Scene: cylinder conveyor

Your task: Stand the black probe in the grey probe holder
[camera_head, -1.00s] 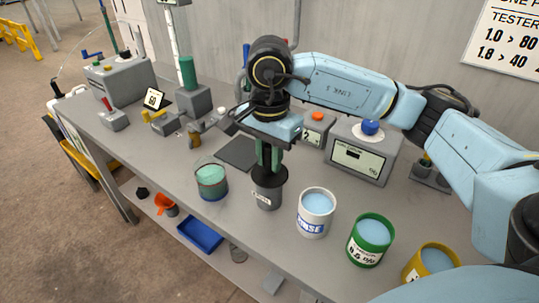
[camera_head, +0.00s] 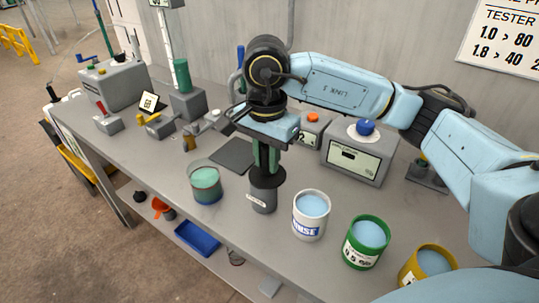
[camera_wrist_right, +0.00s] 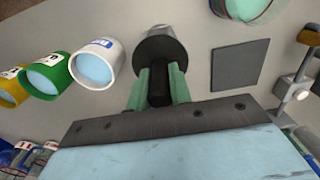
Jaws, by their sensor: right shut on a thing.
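My right gripper (camera_head: 266,156), with green fingers, points down and is shut on the black probe (camera_wrist_right: 158,82). In the head view the probe is mostly hidden between the fingers. Just below the fingertips is a wide black disc (camera_head: 255,178). The grey probe holder (camera_head: 263,198), a labelled upright cup, is directly under the disc. The disc covers the cup's mouth, so I cannot tell how far the probe reaches inside. In the wrist view the disc (camera_wrist_right: 160,48) lies beyond the fingertips, with a bit of the holder (camera_wrist_right: 158,30) behind it. My left gripper is out of view.
A glass beaker of green liquid (camera_head: 206,186) stands left of the holder. A white rinse cup (camera_head: 309,224), green cup (camera_head: 365,251) and yellow cup (camera_head: 409,272) stand to the right. Behind are a dark square mat (camera_head: 233,155) and a grey instrument box (camera_head: 358,160).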

